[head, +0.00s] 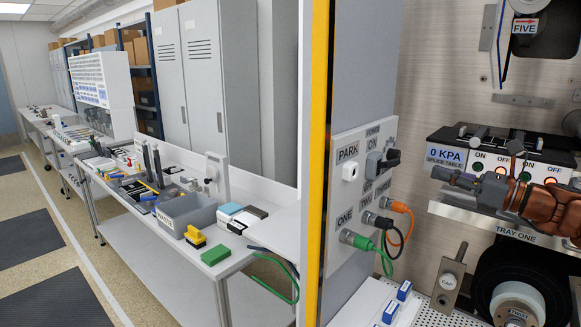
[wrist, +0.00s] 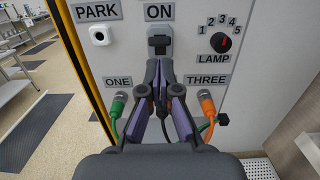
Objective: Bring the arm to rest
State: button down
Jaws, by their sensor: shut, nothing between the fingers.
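My gripper (head: 447,178) reaches in from the right in the head view, in front of the splice table unit and above the TRAY ONE ledge. Its copper-coloured arm (head: 545,203) lies behind it. In the wrist view my gripper (wrist: 159,66) is shut and empty, its fingertips together below the ON switch (wrist: 159,42). It points at the grey connector panel (wrist: 235,62). I cannot tell how far the fingertips are from the panel. The fingers cover part of the panel between the green plug (wrist: 118,104) and the orange plug (wrist: 206,101).
The panel (head: 346,207) carries a PARK socket (head: 350,172) and green, black and orange cables. A yellow edge post (head: 317,150) stands left of it. The splice table unit (head: 495,152) and a reel (head: 520,295) are close to the arm. A cluttered workbench (head: 150,245) stands at left.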

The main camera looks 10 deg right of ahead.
jog(key=s+a+f+n+g, duration=0.3)
jog(key=a+n+g, duration=0.25)
jog(key=a, duration=0.75)
jog(key=s+a+f+n+g, duration=0.2)
jog(key=a+f+n+g, duration=0.3)
jog(key=a, duration=0.7)
jog(key=s+a+f+n+g+h, duration=0.2)
jog(key=s+a+f+n+h, duration=0.2)
jog(key=s+a+f+n, duration=0.5)
jog(key=s+d+f+n+g+h, duration=0.1)
jog(key=s+d+f+n+h, duration=0.3)
jog(key=s, duration=0.6)
jog(key=s+d+f+n+g+h, duration=0.2)
jog(key=s+d+f+n+h, duration=0.2)
jog(key=s, duration=0.5)
notch_tip(320, 180, down, 3)
jog(key=shift+s+d+r, duration=0.1)
jog(key=shift+s+d, duration=0.25)
jog(key=shift+d, duration=0.35)
jog(key=shift+d+g, duration=0.15)
jog(key=shift+g, duration=0.1)
